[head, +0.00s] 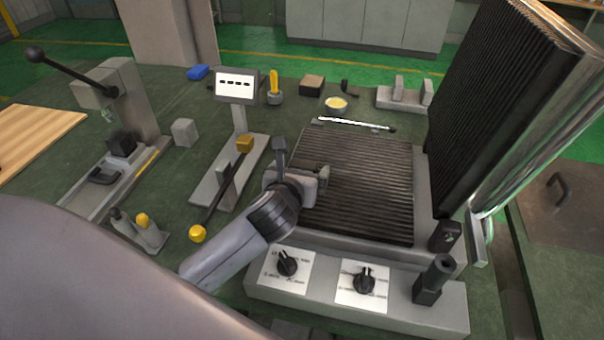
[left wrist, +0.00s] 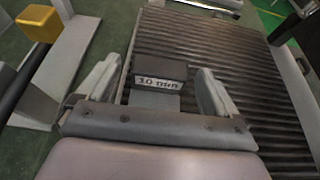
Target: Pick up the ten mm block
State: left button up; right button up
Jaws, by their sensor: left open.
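The ten mm block (left wrist: 160,70) is a small dark grey block with a white label reading "10 mm" in the left wrist view. It is over the black ribbed plate (left wrist: 235,85), between the two fingers of my left gripper (left wrist: 158,88). The fingers are apart, with a visible gap on each side of the block. In the head view my left gripper (head: 303,180) is at the left edge of the ribbed plate (head: 365,190) and hides most of the block. My right gripper is not in view.
The raised ribbed upper plate (head: 500,90) stands on the right. A control panel with two knobs (head: 288,263) is in front. A stand with a display (head: 237,84) and a yellow-ended lever (head: 197,233) are on the left. The plate's right half is clear.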

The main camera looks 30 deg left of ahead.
pick_arm(q)
jog(key=shift+w+a+f, duration=0.1)
jog(key=shift+w, duration=0.25)
jog(key=c, duration=1.3)
